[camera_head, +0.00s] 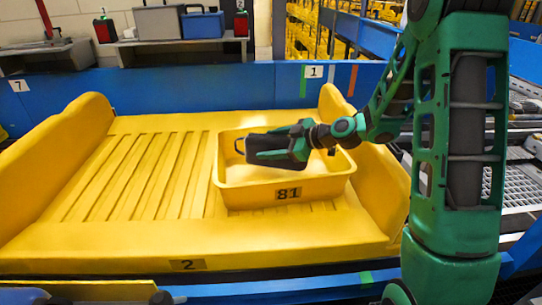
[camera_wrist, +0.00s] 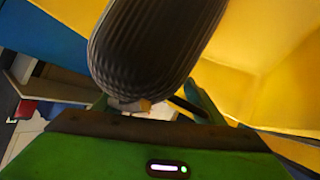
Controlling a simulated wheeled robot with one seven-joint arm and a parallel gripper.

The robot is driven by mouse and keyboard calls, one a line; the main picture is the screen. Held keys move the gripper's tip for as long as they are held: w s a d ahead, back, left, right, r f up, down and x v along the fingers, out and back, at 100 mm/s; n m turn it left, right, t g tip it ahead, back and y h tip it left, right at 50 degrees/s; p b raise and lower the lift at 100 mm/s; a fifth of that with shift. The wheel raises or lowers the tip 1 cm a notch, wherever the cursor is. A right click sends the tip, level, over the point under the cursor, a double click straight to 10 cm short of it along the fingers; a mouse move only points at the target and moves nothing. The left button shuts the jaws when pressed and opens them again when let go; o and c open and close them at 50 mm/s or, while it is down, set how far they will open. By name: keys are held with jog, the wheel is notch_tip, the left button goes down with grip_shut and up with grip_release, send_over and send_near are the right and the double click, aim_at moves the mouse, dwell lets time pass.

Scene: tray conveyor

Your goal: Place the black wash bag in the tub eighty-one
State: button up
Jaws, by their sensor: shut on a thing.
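The black wash bag (camera_head: 259,146) is in my gripper (camera_head: 282,151), between its green fingers. In the wrist view the bag (camera_wrist: 155,45) is dark and ribbed and fills the upper middle, with a strap at its lower right. The yellow tub marked 81 (camera_head: 232,192) stands on the yellow tray of the conveyor. My gripper and the bag are over the tub's opening, near its far side. How far the bag is above the tub floor I cannot tell. The gripper and bag hide part of the tub's inside.
The large ribbed yellow tray (camera_head: 130,175), with raised sides and a label 2, has free room left of the tub. A blue wall (camera_head: 170,92) with a label 1 runs behind it. A shelf (camera_head: 180,45) beyond holds several boxes. Metal rollers (camera_head: 516,185) lie at the right.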

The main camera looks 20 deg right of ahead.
aim_at(290, 161)
jog(key=shift+f, duration=1.85)
jog(key=shift+f, duration=0.1)
jog(key=o, duration=1.4)
jog(key=shift+s+d+r, duration=0.15)
jog(key=shift+d+r, duration=0.05)
jog(key=shift+v, duration=3.5)
